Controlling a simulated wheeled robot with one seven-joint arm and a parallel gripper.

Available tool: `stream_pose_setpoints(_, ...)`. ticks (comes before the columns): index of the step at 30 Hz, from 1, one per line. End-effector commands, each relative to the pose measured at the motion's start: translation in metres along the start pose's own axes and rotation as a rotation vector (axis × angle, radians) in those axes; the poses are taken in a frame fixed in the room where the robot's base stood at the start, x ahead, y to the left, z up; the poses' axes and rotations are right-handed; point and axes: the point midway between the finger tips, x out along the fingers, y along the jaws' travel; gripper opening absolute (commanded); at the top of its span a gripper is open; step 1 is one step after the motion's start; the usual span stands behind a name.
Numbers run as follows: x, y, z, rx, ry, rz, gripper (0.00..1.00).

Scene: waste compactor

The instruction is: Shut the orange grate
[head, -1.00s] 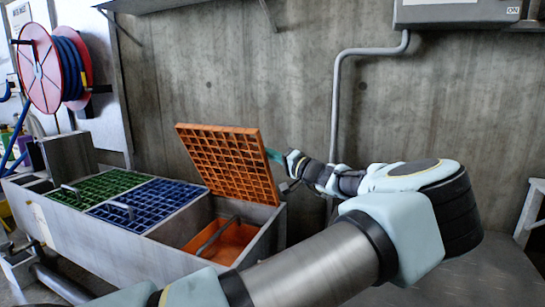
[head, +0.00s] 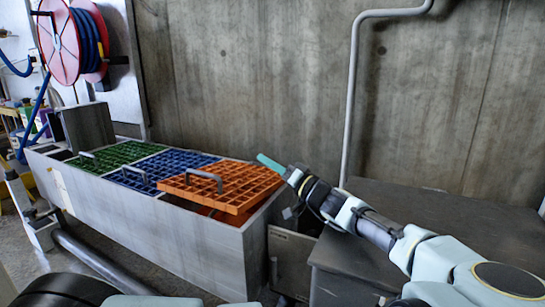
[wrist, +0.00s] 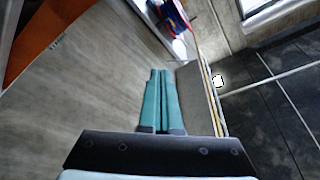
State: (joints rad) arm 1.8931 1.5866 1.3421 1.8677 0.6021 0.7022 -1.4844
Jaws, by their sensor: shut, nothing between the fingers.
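The orange grate (head: 222,186) is at the right end of the trough in the head view. It lies almost flat, with its front edge a little above the trough rim and a dark gap with some orange under it. A grey handle sits on its top. My gripper (head: 268,161) is shut and empty, just behind and above the grate's back right corner, seemingly apart from it. In the wrist view, the teal fingers of my gripper (wrist: 160,98) are together. An orange surface (wrist: 42,32) shows at the upper left there, likely part of the grate.
The grey trough (head: 160,225) also carries a blue grate (head: 160,170) and a green grate (head: 115,155), both flat. A dark metal table (head: 420,215) stands to the right, close under my arm. A red hose reel (head: 72,42) hangs at the left. A concrete wall stands behind.

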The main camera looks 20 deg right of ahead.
Motion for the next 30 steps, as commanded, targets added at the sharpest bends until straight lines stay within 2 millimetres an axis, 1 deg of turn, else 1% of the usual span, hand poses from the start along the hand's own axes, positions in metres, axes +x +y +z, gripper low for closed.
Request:
stream_pose_setpoints(13,-0.001,0.001,0.002,0.001,0.0,0.001,0.0)
stream_pose_setpoints(17,0.0,-0.002,-0.001,0.001,0.0,0.0,0.0)
stream_pose_setpoints(20,0.003,-0.009,-0.009,0.001,0.0,0.001,0.0)
stream_pose_setpoints(30,0.018,-0.052,-0.052,0.0,0.0,0.001,0.0)
